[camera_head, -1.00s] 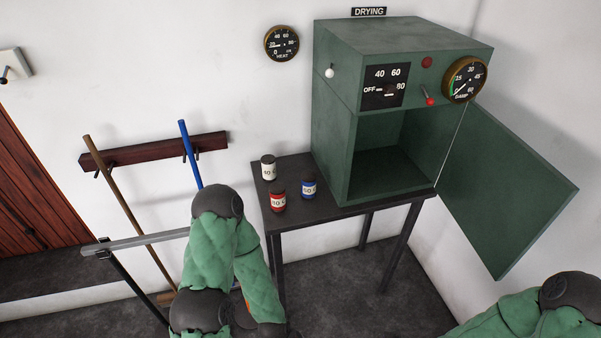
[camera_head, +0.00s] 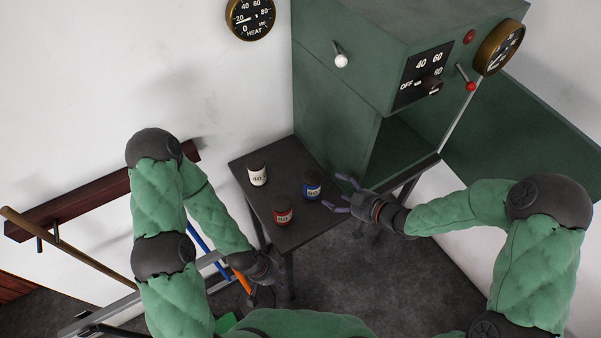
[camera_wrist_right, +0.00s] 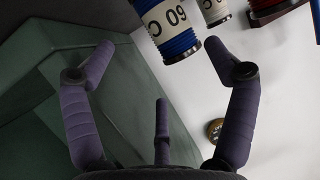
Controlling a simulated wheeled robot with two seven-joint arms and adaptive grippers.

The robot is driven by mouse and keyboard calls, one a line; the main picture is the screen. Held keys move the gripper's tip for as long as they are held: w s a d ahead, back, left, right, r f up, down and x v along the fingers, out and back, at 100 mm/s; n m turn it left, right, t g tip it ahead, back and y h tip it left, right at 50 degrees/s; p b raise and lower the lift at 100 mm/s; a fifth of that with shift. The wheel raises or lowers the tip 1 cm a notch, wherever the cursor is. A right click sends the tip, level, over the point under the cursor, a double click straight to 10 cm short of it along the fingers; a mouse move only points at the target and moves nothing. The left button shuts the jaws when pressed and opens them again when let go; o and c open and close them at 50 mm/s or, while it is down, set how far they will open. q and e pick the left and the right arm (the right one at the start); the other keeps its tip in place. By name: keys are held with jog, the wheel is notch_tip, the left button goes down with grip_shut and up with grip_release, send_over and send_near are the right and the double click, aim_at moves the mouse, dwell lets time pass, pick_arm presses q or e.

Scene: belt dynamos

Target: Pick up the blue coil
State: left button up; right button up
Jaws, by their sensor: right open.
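The blue coil (camera_head: 312,188) stands upright on the dark table near its right side, with a pale label band. It also shows in the right wrist view (camera_wrist_right: 180,46) with "60 C" on its label. My right gripper (camera_head: 337,193) is open and empty, just right of the blue coil, its fingers pointing at it. In the right wrist view the coil lies just beyond the fingertips, closer to the right-hand finger, with no clear contact. My left gripper (camera_head: 272,284) hangs low at the table's front left; its fingers are too unclear to judge.
A red coil (camera_head: 283,216) and a white coil (camera_head: 257,176) stand near the blue one on the table (camera_head: 262,205). The green drying cabinet (camera_head: 335,95), its door (camera_head: 530,125) open, rises behind and right of my right gripper.

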aim_at(313, 180)
jog(key=shift+w+a, duration=0.2)
jog(key=shift+a, duration=0.05)
jog(key=b+x, duration=0.1)
jog(key=x, duration=0.9)
jog(key=shift+a+b, duration=0.1)
jog(key=shift+b, duration=0.2)
jog(key=shift+w, duration=0.1)
jog(key=c, duration=1.2)
jog(key=shift+r, duration=0.1)
